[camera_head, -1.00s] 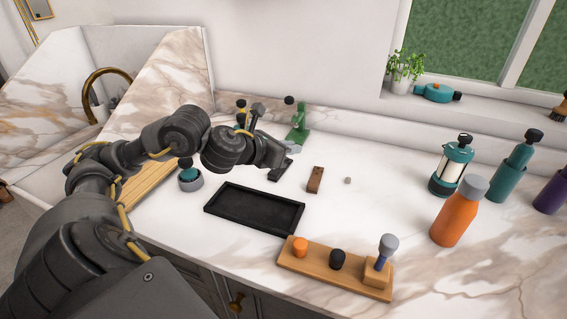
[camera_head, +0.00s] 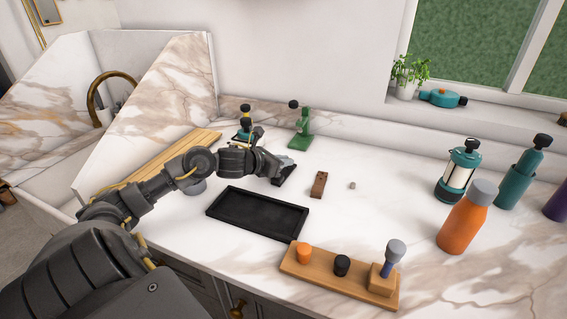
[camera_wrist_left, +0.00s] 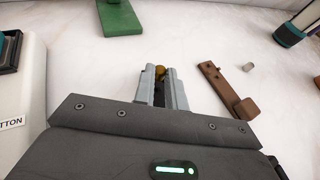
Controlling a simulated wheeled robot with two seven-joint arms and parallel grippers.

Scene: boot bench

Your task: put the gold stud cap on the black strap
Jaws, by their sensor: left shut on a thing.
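My left gripper (camera_head: 285,162) is low over the counter, its light grey fingertips above the black strap (camera_head: 283,178). In the left wrist view its fingers (camera_wrist_left: 160,82) are shut on the gold stud cap (camera_wrist_left: 159,70), a small gold-brown piece at their tips. A dark patch, seemingly the black strap, shows between the fingers; most of the strap is hidden. I cannot tell whether the cap touches the strap. My right gripper is out of view.
A brown strap (camera_head: 319,184) and a small grey cap (camera_head: 352,185) lie to the right. A green press (camera_head: 301,127) stands behind. A black tray (camera_head: 257,213) and a wooden rack (camera_head: 337,275) are in front. An orange bottle (camera_head: 464,220) stands at right.

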